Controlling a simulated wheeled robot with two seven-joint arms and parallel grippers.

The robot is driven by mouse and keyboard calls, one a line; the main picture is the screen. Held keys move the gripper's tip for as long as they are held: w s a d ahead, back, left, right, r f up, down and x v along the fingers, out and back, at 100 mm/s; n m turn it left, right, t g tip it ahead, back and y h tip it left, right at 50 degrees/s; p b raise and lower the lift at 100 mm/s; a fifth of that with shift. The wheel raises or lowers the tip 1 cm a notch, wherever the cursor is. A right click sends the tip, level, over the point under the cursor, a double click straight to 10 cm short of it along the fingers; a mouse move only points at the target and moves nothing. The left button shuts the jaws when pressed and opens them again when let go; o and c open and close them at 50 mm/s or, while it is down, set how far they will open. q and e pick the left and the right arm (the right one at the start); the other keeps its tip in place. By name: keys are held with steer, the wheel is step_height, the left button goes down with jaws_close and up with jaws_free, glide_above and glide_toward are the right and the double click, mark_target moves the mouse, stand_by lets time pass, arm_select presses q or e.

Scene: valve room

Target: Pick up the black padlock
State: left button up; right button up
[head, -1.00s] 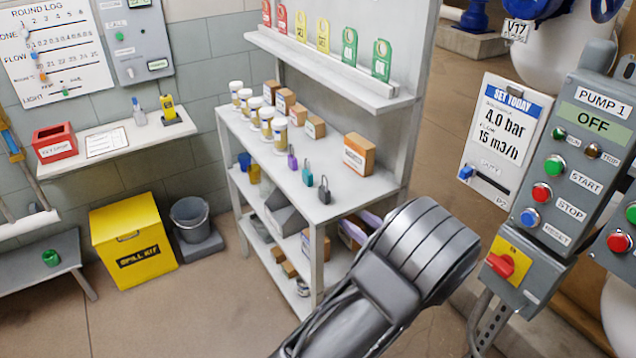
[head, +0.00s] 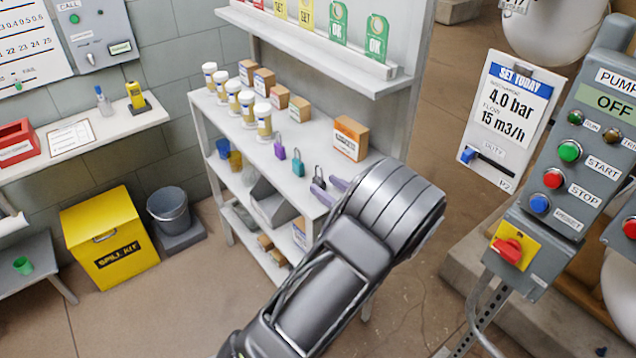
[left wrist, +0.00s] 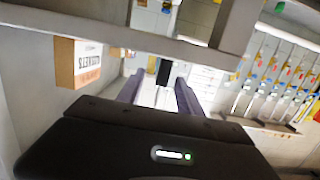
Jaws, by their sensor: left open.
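The black padlock (head: 319,177) stands on the top shelf of the grey rack, at the near end of a row with a teal padlock (head: 298,163) and a purple padlock (head: 279,147). My left gripper (head: 325,190) is open, its purple fingers pointing at the black padlock from the right and close to it. In the left wrist view a dark shape, apparently the black padlock (left wrist: 163,71), shows ahead between the two fingers (left wrist: 158,88). I cannot tell whether the fingers touch it. My right gripper is not in view.
A cardboard box (head: 350,138) stands on the shelf (head: 232,133) behind the padlocks. White-lidded jars (head: 247,105) and small boxes line the far end. Above is a ledge with colored tags (head: 376,38). The pump control panel (head: 575,170) stands at right.

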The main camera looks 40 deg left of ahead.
mark_target(314, 178)
arm_select(q)
steer(key=shift+w+a, duration=0.15)
steer(key=shift+a, duration=0.4)
steer(key=shift+a+p, duration=0.3)
steer(key=p+x, duration=0.1)
steer(key=x, duration=0.2)
steer(key=shift+a, duration=0.35)
steer(key=shift+w+a+f, duration=0.15)
steer(key=shift+a, duration=0.3)
steer(key=shift+c, duration=0.3)
jaws_close()
